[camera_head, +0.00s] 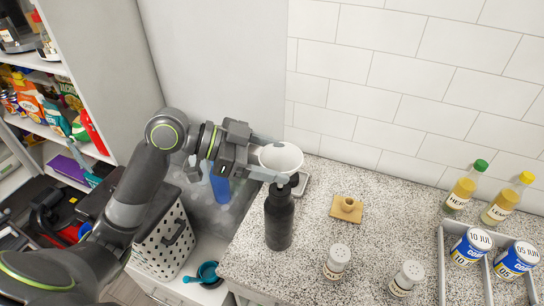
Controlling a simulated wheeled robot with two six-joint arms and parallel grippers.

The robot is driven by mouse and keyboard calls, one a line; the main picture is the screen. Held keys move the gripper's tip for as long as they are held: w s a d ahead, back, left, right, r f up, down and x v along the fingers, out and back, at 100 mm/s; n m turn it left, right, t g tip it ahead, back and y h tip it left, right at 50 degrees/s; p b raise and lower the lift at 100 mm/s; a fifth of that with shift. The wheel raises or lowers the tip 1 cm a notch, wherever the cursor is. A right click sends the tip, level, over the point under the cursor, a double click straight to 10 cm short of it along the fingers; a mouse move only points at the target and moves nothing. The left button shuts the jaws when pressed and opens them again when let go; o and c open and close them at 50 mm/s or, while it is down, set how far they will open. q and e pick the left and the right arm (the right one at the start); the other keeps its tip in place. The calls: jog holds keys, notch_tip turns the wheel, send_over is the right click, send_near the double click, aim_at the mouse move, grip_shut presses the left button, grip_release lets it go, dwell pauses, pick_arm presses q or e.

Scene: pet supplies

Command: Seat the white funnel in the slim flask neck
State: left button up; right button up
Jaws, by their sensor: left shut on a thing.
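The white funnel (281,155) is held in the air by my left gripper (284,159), whose two fingers close on it from opposite sides. Its wide mouth faces the camera; its spout is hidden. A dark slim flask (279,220) stands upright on the speckled counter, near its left edge. The funnel shows just above the flask's top in the picture, and the lower finger overlaps the view close to the neck (293,181). I cannot tell the height gap between funnel and neck. My right gripper is out of view.
A small wooden block (346,208) sits right of the flask. Two shakers (337,262) (406,277) stand in front. Two bottles (465,186) (508,199) and a divided tray (442,262) with cans are at right. A perforated white basket (163,243) is left of the counter.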

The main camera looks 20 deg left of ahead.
pick_arm(q)
jog(key=shift+f+b, duration=0.85)
jog(key=shift+f, duration=0.1)
jog(key=shift+f+b, duration=1)
jog(key=shift+f, duration=0.15)
jog(key=o, duration=1)
jog(key=shift+a, duration=0.1)
jog(key=p+v, duration=0.5)
jog(key=v, duration=1.2)
jog(key=shift+r+p, duration=0.1)
jog(key=shift+p, duration=0.2)
